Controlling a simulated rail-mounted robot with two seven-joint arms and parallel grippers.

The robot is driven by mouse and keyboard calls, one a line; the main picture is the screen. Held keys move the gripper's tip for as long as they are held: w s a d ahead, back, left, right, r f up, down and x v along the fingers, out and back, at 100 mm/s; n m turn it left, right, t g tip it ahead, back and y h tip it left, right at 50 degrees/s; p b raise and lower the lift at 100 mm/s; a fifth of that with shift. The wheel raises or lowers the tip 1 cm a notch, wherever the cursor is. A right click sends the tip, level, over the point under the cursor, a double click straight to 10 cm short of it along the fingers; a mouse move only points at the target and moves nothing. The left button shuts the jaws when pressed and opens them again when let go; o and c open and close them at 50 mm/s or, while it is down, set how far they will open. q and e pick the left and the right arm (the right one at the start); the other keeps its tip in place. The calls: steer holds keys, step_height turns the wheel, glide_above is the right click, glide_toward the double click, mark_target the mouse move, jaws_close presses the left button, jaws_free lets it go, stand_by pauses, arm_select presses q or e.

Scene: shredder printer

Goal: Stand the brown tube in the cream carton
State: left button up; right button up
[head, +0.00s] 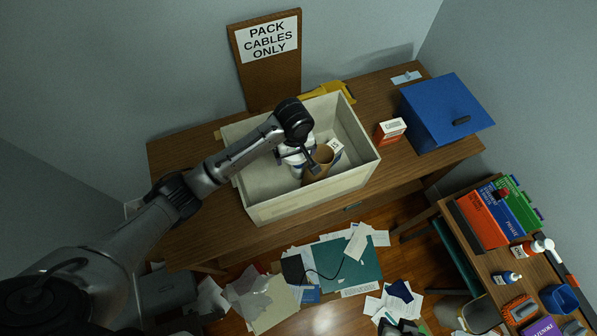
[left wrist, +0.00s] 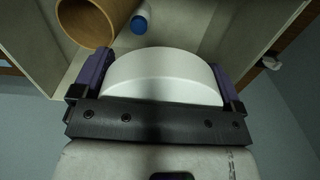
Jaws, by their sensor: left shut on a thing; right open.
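The cream carton (head: 313,198) stands open on the wooden desk. The brown tube (head: 319,161) is inside it with its open end facing up; its lower end is hidden, so I cannot tell how upright it is. My left gripper (head: 307,160) is down in the carton beside the tube. In the left wrist view this gripper (left wrist: 160,85) is shut on a white rounded object (left wrist: 162,73), while the brown tube (left wrist: 95,22) is outside the fingers at upper left. My right gripper (head: 400,328) is partly in view at the bottom edge, open.
A sign board (head: 267,60) leans behind. Papers cover the floor; a cluttered side table (head: 500,260) is at right.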

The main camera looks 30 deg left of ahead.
arm_select(q)
steer(key=shift+s+a+f, duration=0.15)
steer(key=shift+s+f, duration=0.05)
steer(key=shift+f, duration=0.4)
stand_by(0.4)
